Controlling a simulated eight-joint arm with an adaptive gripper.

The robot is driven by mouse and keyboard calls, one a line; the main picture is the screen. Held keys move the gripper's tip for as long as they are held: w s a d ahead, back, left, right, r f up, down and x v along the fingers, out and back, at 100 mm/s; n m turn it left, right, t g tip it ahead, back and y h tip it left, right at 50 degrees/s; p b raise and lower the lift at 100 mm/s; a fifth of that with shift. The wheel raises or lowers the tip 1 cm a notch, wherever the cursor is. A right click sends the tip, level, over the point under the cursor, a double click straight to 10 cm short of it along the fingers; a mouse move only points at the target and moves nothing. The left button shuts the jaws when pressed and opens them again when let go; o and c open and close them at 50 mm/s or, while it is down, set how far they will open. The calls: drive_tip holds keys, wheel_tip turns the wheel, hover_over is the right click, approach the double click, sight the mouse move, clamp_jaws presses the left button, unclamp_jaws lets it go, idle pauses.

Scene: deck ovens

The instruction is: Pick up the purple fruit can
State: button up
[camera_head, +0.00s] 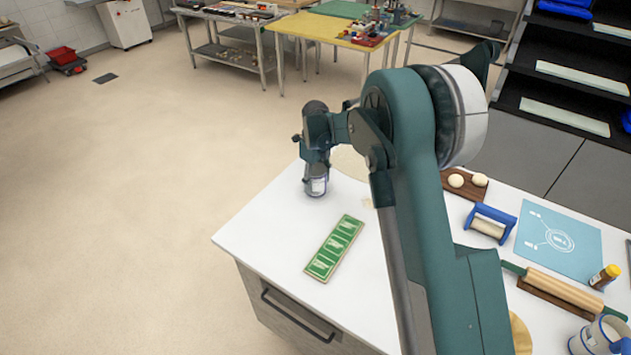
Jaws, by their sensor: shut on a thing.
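The purple fruit can (317,187) is at the far left part of the white counter. It shows a pale label and a purplish rim, and its upper part is hidden by my gripper. My gripper (316,173) points down over the can and is shut on it. The can is upright; whether its base touches the counter or is slightly above it I cannot tell.
A green panel (335,248) lies on the white counter (270,232) in front of the can. Right of my arm are a blue-handled tool (489,223), a blue mat (557,241), a rolling pin (563,288), a small brown bottle (605,277) and a blue-rimmed container (600,337).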

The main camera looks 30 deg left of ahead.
sight(315, 169)
drive_tip(key=shift+r, duration=0.2)
drive_tip(key=shift+r, duration=4.85)
